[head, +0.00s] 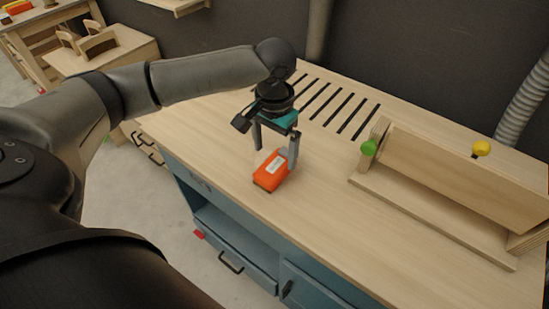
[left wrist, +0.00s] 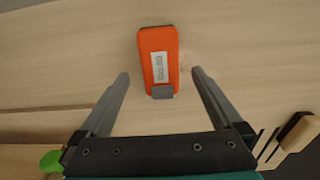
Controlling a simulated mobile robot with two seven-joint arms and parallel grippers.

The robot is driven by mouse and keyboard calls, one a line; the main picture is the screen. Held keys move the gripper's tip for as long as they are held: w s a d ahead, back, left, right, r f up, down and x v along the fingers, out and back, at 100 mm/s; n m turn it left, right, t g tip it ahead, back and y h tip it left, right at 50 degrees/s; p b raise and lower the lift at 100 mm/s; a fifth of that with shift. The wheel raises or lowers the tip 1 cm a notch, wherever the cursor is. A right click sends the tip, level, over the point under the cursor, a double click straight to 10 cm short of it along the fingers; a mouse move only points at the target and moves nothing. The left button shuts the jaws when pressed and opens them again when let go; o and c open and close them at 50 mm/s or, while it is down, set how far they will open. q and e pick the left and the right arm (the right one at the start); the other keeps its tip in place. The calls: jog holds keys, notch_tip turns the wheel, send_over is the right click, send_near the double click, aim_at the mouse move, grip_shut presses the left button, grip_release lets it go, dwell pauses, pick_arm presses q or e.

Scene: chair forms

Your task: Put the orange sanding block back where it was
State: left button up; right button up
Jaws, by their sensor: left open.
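The orange sanding block (head: 270,172) lies on the wooden bench top near its front edge, with a pale label on its upper face. In the left wrist view the block (left wrist: 157,45) lies ahead of the fingers, centred between their lines and apart from both. My left gripper (head: 276,158) points down above the block, its fingers spread wide with nothing held. My right gripper is in neither view.
The bench top (head: 230,120) has several dark slots (head: 330,105) at its back. Blue drawers (head: 235,255) are below. Bare wood surrounds the block.

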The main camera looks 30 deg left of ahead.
aim_at(274, 166)
pick_arm(q)
notch_tip(274, 166, up, 7)
jog(key=p, duration=0.1)
jog(key=shift+f, duration=0.15)
jog(key=shift+s, duration=0.1)
dwell(0.4)
